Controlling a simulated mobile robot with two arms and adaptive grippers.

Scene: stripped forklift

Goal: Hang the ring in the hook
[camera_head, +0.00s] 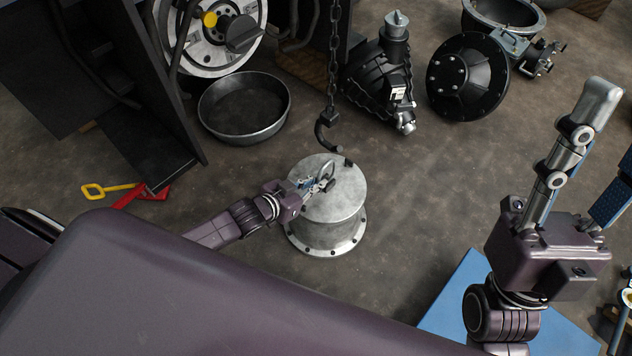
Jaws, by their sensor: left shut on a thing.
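The hook (325,135) is dark metal and hangs on a chain from above, over the back edge of a grey metal cylinder (335,215). The ring (327,176) is a metal loop at the top of the cylinder, just below the hook and apart from it in the picture. My left gripper (308,184) reaches in from the left over the cylinder's top and is shut on the ring. Whether the ring is fixed to the cylinder cannot be made out.
A round metal pan (246,107) lies behind left, by a dark frame (150,130). Black housings (382,85) and a black dome part (466,77) lie at the back. A yellow-and-red tool (125,193) lies at left.

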